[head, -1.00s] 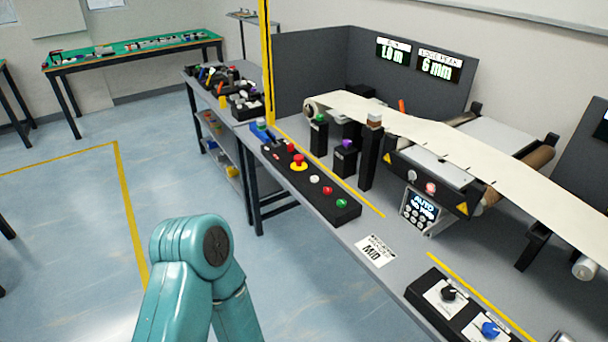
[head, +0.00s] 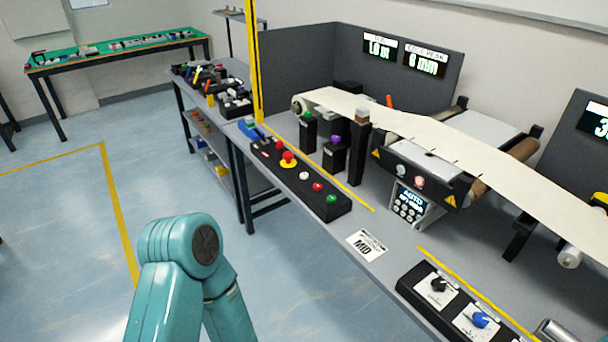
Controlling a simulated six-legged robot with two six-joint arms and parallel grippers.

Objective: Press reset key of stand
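The mini conveyor stand is on the grey bench, with a cream web (head: 420,130) running over its rollers. A black button box (head: 300,178) lies along the bench's front edge. It carries a red mushroom button (head: 288,157) on a yellow ring, a white button (head: 304,176), a red button (head: 317,187) and a green button (head: 331,199). A small keypad panel (head: 409,203) reading AUTO stands under the conveyor. Which of these is the reset key is too small to read. A teal link of my arm shows at the lower left. Neither gripper is in view.
A second black box (head: 455,305) with a black and a blue knob sits at the bench's near right. A white MID card (head: 367,244) lies between the boxes. Grey panels with displays (head: 380,47) stand behind. The floor at left is clear.

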